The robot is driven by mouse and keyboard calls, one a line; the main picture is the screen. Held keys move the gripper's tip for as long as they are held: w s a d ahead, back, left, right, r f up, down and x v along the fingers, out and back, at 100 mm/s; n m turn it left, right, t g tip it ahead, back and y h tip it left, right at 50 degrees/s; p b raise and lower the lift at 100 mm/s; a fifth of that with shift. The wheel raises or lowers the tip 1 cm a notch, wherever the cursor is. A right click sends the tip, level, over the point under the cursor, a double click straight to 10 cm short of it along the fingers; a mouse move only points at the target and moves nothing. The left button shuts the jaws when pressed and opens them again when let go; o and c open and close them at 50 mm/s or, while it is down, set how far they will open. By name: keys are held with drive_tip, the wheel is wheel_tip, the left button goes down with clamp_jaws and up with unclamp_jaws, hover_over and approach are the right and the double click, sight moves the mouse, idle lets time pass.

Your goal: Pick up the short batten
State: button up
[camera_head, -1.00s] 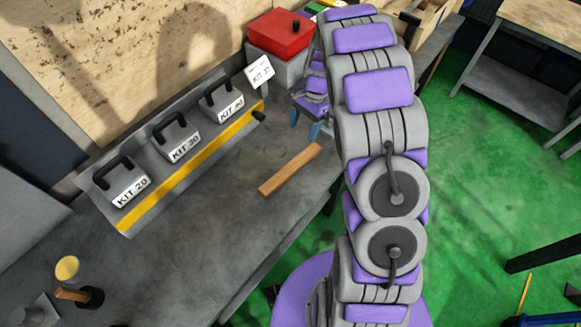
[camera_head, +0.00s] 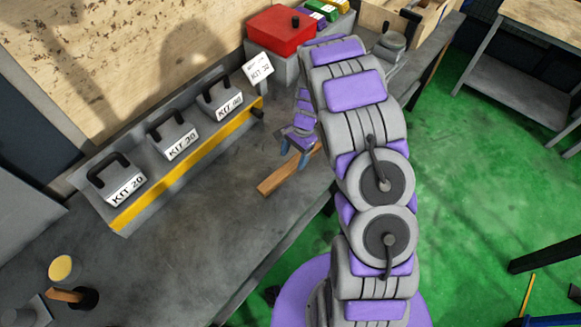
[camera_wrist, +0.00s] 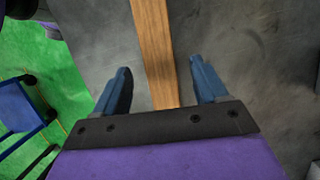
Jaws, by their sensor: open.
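The short batten (camera_head: 284,174) is a flat brown wooden strip lying on the grey bench top, near its front edge. My gripper (camera_head: 295,156) is at the batten's far half in the head view, and my arm hides part of that half. In the wrist view the batten (camera_wrist: 155,50) runs from the top edge down between my two blue fingers. My gripper (camera_wrist: 158,82) is open and empty, with one finger on each side of the batten and a gap to each. The height of the fingers above the bench cannot be told exactly.
A grey rack with a yellow front strip (camera_head: 190,166) holds kit blocks (camera_head: 172,139) behind the batten. A red box (camera_head: 285,36) and a sign (camera_head: 258,68) stand at the back. Bare bench (camera_head: 190,240) lies to the left; the green floor (camera_head: 470,200) is at right.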

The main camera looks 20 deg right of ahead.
sight(291, 164)
drive_tip(key=x, duration=0.3)
drive_tip(key=shift+f+b, duration=0.3)
drive_tip(key=shift+r, duration=0.1)
drive_tip(key=shift+c, duration=0.3)
drive_tip(key=c, duration=1.2)
drive_tip(key=shift+o, duration=0.2)
